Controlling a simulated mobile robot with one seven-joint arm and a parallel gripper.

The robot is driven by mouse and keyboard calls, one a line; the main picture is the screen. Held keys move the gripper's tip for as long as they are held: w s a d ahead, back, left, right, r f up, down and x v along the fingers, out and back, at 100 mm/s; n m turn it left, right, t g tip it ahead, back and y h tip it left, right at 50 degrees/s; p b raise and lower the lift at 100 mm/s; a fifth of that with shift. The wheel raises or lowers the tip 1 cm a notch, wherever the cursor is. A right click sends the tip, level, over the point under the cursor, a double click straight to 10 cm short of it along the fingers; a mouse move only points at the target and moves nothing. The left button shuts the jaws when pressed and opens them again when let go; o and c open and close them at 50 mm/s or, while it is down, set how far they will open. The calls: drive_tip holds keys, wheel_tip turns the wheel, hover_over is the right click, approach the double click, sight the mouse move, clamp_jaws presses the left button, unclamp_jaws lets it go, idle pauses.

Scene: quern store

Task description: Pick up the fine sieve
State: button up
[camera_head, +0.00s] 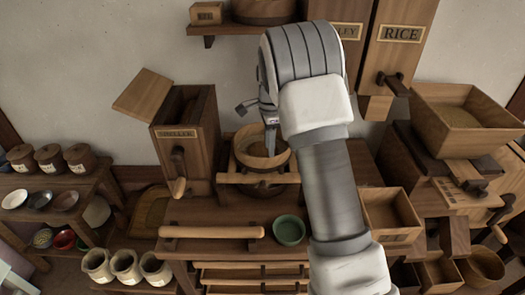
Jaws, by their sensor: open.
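A round, wooden-rimmed sieve (249,158) rests on a wooden stand (229,178) at the back of the table. I cannot tell from here whether its mesh is fine. My gripper (271,148) comes down from above over the sieve, with its narrow fingers at or inside the right half of the rim. The gripper is open. My arm covers the area right of the sieve, and I cannot tell whether a finger touches the rim.
A wooden hopper box (186,135) with its lid raised stands close left of the sieve. A green bowl (289,230) and a wooden bar (211,232) are at the table's front. An open wooden box (391,213) is right of my arm. A shelf (222,29) hangs above.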

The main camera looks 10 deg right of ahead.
drive_tip(key=f, duration=0.5)
drive_tip(key=shift+s+a, duration=0.2)
drive_tip(key=shift+a, duration=0.05)
drive_tip(key=shift+c, duration=0.3)
clamp_jaws()
idle(0.8)
